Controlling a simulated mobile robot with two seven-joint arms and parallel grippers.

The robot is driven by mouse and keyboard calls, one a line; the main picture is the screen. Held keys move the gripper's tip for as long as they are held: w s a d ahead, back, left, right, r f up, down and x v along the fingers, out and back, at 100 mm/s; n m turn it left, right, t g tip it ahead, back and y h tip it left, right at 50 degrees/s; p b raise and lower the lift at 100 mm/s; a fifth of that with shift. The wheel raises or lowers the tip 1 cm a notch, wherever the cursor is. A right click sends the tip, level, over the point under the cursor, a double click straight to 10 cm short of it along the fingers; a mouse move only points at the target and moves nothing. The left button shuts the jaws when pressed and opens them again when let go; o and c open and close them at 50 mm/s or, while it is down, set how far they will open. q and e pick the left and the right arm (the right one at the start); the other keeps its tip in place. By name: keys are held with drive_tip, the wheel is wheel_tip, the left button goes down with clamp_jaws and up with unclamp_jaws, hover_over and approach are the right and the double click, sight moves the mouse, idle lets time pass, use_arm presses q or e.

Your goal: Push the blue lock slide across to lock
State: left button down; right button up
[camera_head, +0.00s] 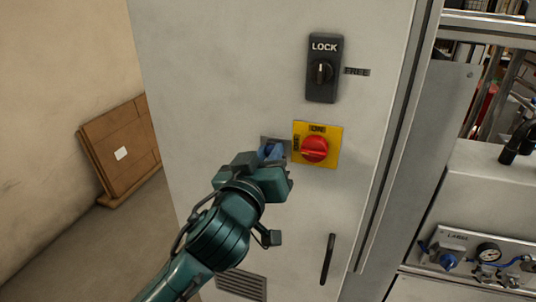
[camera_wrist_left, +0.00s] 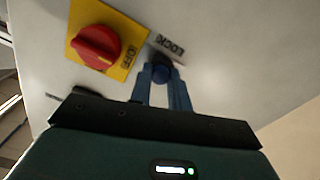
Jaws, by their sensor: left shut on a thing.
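The blue lock slide (camera_wrist_left: 161,70) is a small round-ended blue piece on the grey cabinet door, beside a plate marked LOCK (camera_wrist_left: 171,46). In the head view the slide (camera_head: 272,150) is mostly hidden by my left gripper (camera_head: 270,158). In the left wrist view my left gripper (camera_wrist_left: 162,88) has its two blue fingers shut on the slide. The red rotary switch (camera_head: 314,149) on its yellow plate (camera_head: 333,130) is just to the right of the slide in the head view. My right gripper is in neither view.
A black LOCK switch (camera_head: 323,68) sits higher on the door, with a FREE label (camera_head: 357,71) beside it. A black handle (camera_head: 328,259) and a vent (camera_head: 241,284) are lower. Machine panels with a gauge (camera_head: 488,252) stand at right. A brown crate (camera_head: 121,147) leans at left.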

use_arm(q)
drive_tip(key=shift+s+d, duration=0.2)
drive_tip(key=shift+d, duration=0.45)
drive_tip(key=shift+s+d, duration=0.2)
drive_tip(key=shift+d, duration=0.4)
drive_tip(key=c, duration=1.4)
unclamp_jaws()
drive_tip(key=shift+d, duration=0.1)
drive_tip(key=shift+c, duration=0.2)
drive_tip(key=shift+o, duration=0.7)
